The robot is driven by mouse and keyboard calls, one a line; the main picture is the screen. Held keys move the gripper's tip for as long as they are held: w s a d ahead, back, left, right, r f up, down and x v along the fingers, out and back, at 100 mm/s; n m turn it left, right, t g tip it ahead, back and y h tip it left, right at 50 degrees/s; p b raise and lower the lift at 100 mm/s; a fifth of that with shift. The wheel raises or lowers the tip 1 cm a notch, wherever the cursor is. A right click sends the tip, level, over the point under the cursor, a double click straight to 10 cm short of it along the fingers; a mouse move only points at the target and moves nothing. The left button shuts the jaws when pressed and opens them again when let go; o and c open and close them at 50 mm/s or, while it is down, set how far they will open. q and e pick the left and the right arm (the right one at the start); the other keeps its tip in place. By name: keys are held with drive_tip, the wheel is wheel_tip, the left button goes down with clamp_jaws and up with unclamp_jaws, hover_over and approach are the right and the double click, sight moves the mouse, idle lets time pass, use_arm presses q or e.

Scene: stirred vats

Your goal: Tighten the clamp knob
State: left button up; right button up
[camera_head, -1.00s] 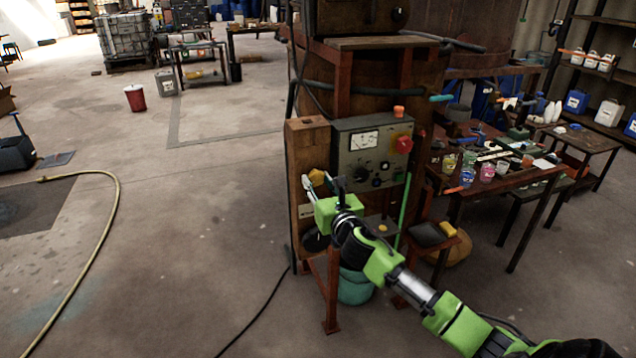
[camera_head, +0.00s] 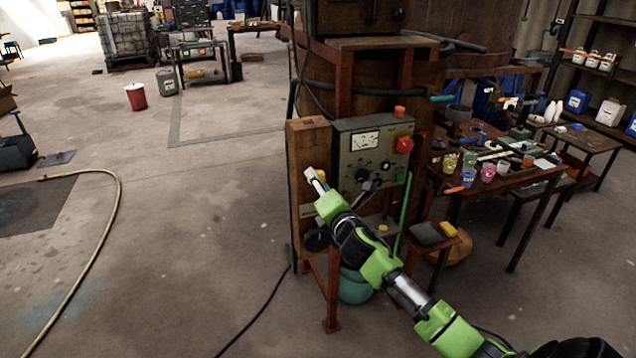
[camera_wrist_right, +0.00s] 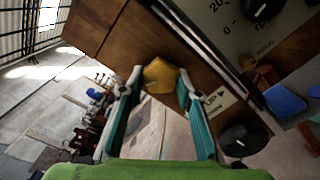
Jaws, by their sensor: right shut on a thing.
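The clamp knob (camera_wrist_right: 160,76) is a yellow, several-sided knob on a brown wooden post (camera_head: 310,145) beside the control box. In the right wrist view it sits between the fingertips of my right gripper (camera_wrist_right: 159,82), which is shut on it. In the head view my right gripper (camera_head: 317,184) reaches the post from the lower right, and only a bit of the yellow knob (camera_head: 322,174) shows past the fingers. My left gripper is not in view.
A grey control box (camera_head: 372,150) with a meter, dials and a red switch (camera_head: 404,145) is just right of the post. A black round knob (camera_wrist_right: 243,139) is lower on the post. A cluttered table (camera_head: 500,185) stands at right. The floor at left is mostly open.

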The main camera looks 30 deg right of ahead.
drive_tip(key=m+p, duration=0.1)
drive_tip(key=m, duration=1.1)
drive_tip(key=shift+r, duration=0.1)
drive_tip(key=shift+m, duration=0.4)
drive_tip(key=o, duration=1.1)
drive_tip(key=shift+s, duration=0.1)
drive_tip(key=v, duration=1.1)
drive_tip(key=shift+s, duration=0.4)
